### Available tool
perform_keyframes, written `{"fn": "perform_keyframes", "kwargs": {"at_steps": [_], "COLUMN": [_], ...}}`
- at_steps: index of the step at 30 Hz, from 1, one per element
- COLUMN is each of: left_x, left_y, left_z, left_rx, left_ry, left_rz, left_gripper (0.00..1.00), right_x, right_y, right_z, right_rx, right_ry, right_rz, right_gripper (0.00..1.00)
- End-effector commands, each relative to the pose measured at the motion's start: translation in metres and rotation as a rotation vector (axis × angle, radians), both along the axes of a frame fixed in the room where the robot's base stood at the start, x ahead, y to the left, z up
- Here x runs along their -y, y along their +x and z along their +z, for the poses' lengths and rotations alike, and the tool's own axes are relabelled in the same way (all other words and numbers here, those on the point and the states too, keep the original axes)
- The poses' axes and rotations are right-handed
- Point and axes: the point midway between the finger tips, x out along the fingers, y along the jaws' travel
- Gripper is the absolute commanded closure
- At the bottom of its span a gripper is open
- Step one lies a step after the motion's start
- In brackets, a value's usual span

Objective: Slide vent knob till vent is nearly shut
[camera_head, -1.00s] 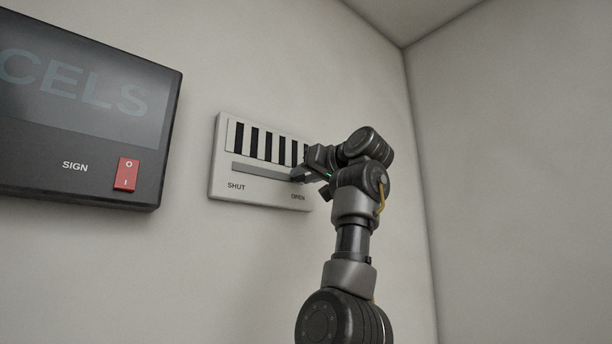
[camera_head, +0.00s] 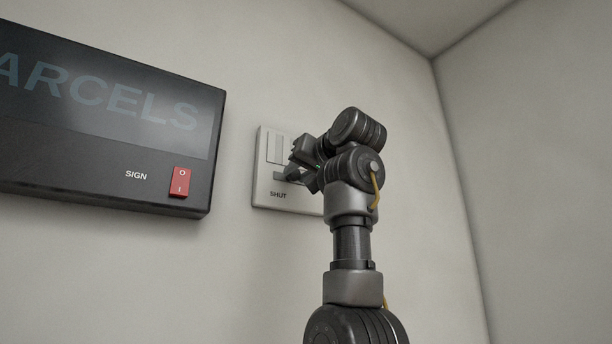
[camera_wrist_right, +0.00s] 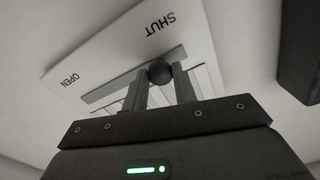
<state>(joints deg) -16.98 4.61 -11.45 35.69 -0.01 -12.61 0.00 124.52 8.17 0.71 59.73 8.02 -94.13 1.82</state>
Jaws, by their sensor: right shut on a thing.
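The vent (camera_head: 263,190) is a pale wall plate marked SHUT at its left end; my right arm hides its right part in the head view. Its visible slats look pale with thin dark lines. In the wrist view the vent plate (camera_wrist_right: 120,62) shows a grey slot (camera_wrist_right: 100,95) between OPEN and SHUT. The knob (camera_wrist_right: 160,71), a dark ball, stands in the slot nearer the SHUT end, a short way from it. My right gripper (camera_head: 288,174) is shut on the knob, with one finger on each side of it in the wrist view (camera_wrist_right: 161,78). My left gripper is out of view.
A dark PARCELS sign box (camera_head: 95,110) with a red rocker switch (camera_head: 180,182) hangs on the wall left of the vent. A wall corner is at the right. The wall between sign and vent is bare.

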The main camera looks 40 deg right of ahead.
Motion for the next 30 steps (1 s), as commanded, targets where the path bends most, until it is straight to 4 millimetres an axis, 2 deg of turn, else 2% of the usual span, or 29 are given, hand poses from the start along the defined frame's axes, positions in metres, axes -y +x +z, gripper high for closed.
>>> {"fn": "perform_keyframes", "kwargs": {"at_steps": [2,3,8,16,20,30], "left_x": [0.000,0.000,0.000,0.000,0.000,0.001], "left_y": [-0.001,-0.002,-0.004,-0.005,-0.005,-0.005], "left_z": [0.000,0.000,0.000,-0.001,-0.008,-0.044], "left_rx": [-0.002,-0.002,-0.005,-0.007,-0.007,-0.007], "left_ry": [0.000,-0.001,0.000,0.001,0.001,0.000], "left_rz": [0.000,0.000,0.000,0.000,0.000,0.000], "left_gripper": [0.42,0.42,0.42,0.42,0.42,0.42], "right_x": [0.000,0.000,0.001,0.001,0.001,-0.006], "right_y": [0.000,-0.001,-0.001,-0.001,-0.011,-0.075], "right_z": [0.001,0.001,0.001,0.000,-0.002,-0.004], "right_rx": [0.001,0.001,0.001,0.001,0.003,0.005], "right_ry": [0.000,0.000,0.000,-0.001,-0.001,-0.002], "right_rz": [0.001,0.001,0.000,-0.001,-0.002,-0.001], "right_gripper": [1.00,0.71,0.50,0.50,0.50,0.50]}}
